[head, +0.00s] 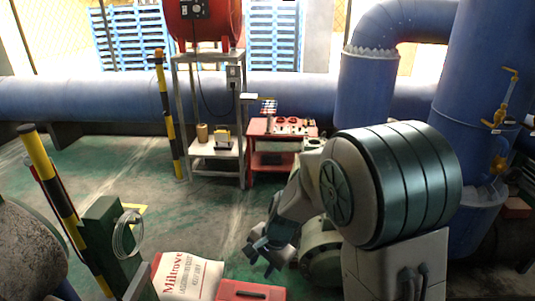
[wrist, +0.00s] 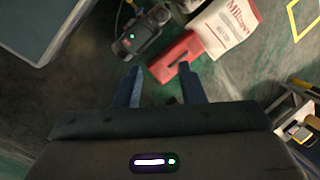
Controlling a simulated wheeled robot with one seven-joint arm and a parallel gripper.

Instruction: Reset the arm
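My gripper (wrist: 160,68) shows in the wrist view with its two blue fingers apart and no object held between them. In the head view, my gripper (head: 264,260) hangs low at the bottom centre, fingers downward, above the green floor. My arm is bent, with its large grey and dark upper part filling the right of the head view. A red box (head: 250,291) is on the floor just left of and below the gripper. It also shows beyond the fingertips in the wrist view (wrist: 176,57).
A white Miltroy sack (head: 190,277) lies left of the red box. A red cart (head: 280,128) and a metal stand (head: 214,150) are farther back. Striped posts (head: 60,190) and blue pipes (head: 100,98) surround the area. The floor at mid-left is clear.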

